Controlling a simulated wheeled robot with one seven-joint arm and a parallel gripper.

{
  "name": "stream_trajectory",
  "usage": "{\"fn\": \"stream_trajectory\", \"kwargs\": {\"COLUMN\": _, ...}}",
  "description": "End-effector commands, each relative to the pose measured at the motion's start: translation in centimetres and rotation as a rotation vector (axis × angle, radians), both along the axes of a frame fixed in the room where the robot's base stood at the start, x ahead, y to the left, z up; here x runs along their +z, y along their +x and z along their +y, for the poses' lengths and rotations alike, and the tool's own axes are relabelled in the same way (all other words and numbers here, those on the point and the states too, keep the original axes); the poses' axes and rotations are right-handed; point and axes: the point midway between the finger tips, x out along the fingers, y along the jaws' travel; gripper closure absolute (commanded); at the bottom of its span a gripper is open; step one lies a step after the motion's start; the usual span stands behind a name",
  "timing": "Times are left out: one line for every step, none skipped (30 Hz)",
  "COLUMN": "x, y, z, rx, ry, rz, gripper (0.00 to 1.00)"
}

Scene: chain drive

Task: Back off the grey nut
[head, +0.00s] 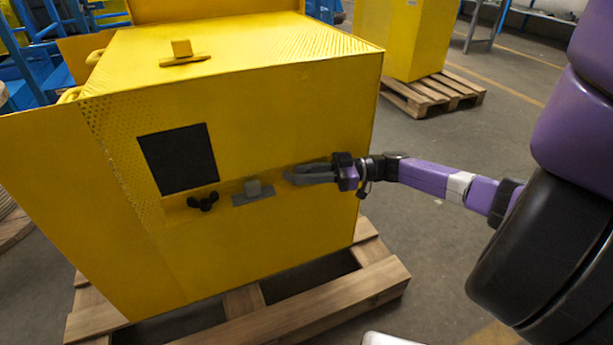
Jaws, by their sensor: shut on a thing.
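My gripper (298,175) reaches in from the right to the front face of the yellow machine housing (290,110). Its grey fingers are shut on a small grey part at the right end of the row of fittings, which I take to be the grey nut. The fingers hide most of that part, so its shape and thread cannot be made out. Left of the fingertips, apart from them, a grey block (253,187) stands on a flat grey plate. Further left is a black lobed knob (203,201).
A black square panel (178,159) sits above the knob. A yellow block on a bar (183,51) is on the housing's top. The housing stands on a wooden pallet (330,300). Another yellow cabinet (420,35) stands behind on a pallet. Floor to the right is clear.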

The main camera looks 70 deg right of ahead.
Motion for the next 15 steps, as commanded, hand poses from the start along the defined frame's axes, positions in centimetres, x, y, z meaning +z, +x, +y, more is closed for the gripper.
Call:
{"fn": "stream_trajectory", "kwargs": {"x": -0.64, "y": -0.18, "z": -0.23, "rx": -0.009, "ry": -0.004, "rz": 0.014, "gripper": 1.0}}
{"fn": "stream_trajectory", "kwargs": {"x": -0.65, "y": -0.18, "z": -0.23, "rx": -0.009, "ry": -0.004, "rz": 0.014, "gripper": 1.0}}
{"fn": "stream_trajectory", "kwargs": {"x": -0.66, "y": -0.18, "z": -0.23, "rx": -0.009, "ry": -0.004, "rz": 0.014, "gripper": 1.0}}
{"fn": "stream_trajectory", "kwargs": {"x": -0.67, "y": -0.19, "z": -0.23, "rx": -0.009, "ry": -0.004, "rz": 0.014, "gripper": 1.0}}
{"fn": "stream_trajectory", "kwargs": {"x": -0.68, "y": -0.19, "z": -0.23, "rx": -0.009, "ry": -0.004, "rz": 0.014, "gripper": 1.0}}
{"fn": "stream_trajectory", "kwargs": {"x": -0.68, "y": -0.2, "z": -0.24, "rx": -0.009, "ry": -0.004, "rz": 0.014, "gripper": 1.0}}
{"fn": "stream_trajectory", "kwargs": {"x": -0.69, "y": -0.2, "z": -0.24, "rx": -0.009, "ry": -0.004, "rz": 0.014, "gripper": 0.74}}
{"fn": "stream_trajectory", "kwargs": {"x": -0.68, "y": -0.19, "z": -0.22, "rx": -0.009, "ry": -0.003, "rz": 0.014, "gripper": 0.68}}
{"fn": "stream_trajectory", "kwargs": {"x": -0.63, "y": -0.18, "z": -0.2, "rx": -0.009, "ry": -0.004, "rz": 0.013, "gripper": 0.64}}
{"fn": "stream_trajectory", "kwargs": {"x": -0.59, "y": -0.16, "z": -0.19, "rx": -0.008, "ry": -0.003, "rz": 0.012, "gripper": 0.64}}
{"fn": "stream_trajectory", "kwargs": {"x": -0.54, "y": -0.16, "z": -0.17, "rx": -0.008, "ry": -0.003, "rz": 0.011, "gripper": 0.64}}
{"fn": "stream_trajectory", "kwargs": {"x": -0.47, "y": -0.14, "z": -0.15, "rx": -0.007, "ry": -0.002, "rz": 0.01, "gripper": 0.64}}
{"fn": "stream_trajectory", "kwargs": {"x": -0.43, "y": -0.12, "z": -0.14, "rx": -0.006, "ry": -0.003, "rz": 0.009, "gripper": 0.64}}
{"fn": "stream_trajectory", "kwargs": {"x": -0.38, "y": -0.11, "z": -0.14, "rx": -0.006, "ry": -0.002, "rz": 0.008, "gripper": 0.64}}
{"fn": "stream_trajectory", "kwargs": {"x": -0.34, "y": -0.1, "z": -0.12, "rx": -0.005, "ry": -0.002, "rz": 0.007, "gripper": 0.64}}
